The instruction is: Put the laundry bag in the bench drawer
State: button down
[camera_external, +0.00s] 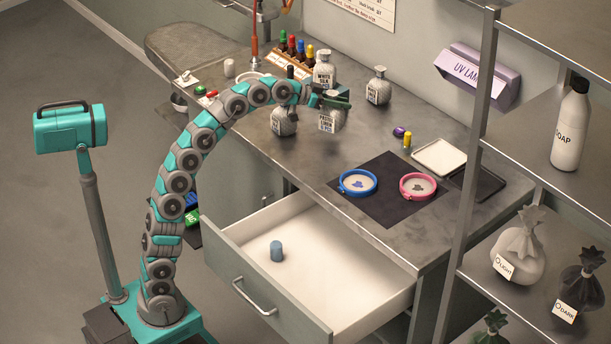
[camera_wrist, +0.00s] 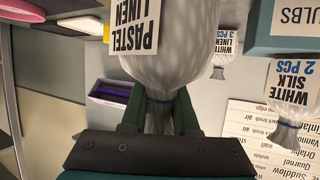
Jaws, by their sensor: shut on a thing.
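My gripper (camera_external: 334,101) is shut on the tied neck of a pale laundry bag (camera_external: 332,117) over the bench. In the wrist view the bag (camera_wrist: 165,50) fills the upper middle, its tag reading PASTEL LINEN, with my gripper's fingers (camera_wrist: 158,112) on either side of its neck. The bag hangs upright; I cannot tell how far it is above the bench top. The bench drawer (camera_external: 290,225) is pulled open at the front.
Other tagged bags stand on the bench: one at the left (camera_external: 283,121), one behind (camera_external: 324,68), one farther right (camera_external: 378,86). Blue (camera_external: 358,194) and pink (camera_external: 417,197) hoops lie on a dark mat. A metal shelf (camera_external: 465,190) rises at the right.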

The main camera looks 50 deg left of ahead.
jog(key=s+a+r, duration=0.1)
jog(key=s+a, duration=0.1)
jog(key=s, duration=1.1)
jog(key=shift+r, duration=2.7)
jog(key=s+d+m+g+h+b, duration=0.1)
jog(key=s+d+m+g+h, duration=0.2)
jog(key=s+d, duration=0.5)
jog(key=s+d+m+g+h+b, duration=0.1)
jog(key=s+d+m+g+h, duration=0.15)
jog(key=d, duration=0.95)
jog(key=s+d+f+m+g+h, duration=0.1)
jog(key=s+d+m+g, duration=0.4)
jog(key=s, duration=0.4)
jog(key=s+d+m+g+h, duration=0.25)
jog(key=s+d, duration=0.35)
jog(key=s, duration=0.4)
jog(key=shift+y, duration=0.4)
jog(key=f+b, duration=0.1)
jog(key=f, duration=1.4)
jog(key=f+b, duration=0.1)
jog(key=f, duration=1.5)
jog(key=shift+w+d+f, duration=0.1)
jog(key=shift+w+d, duration=0.05)
jog(key=shift+w, duration=0.05)
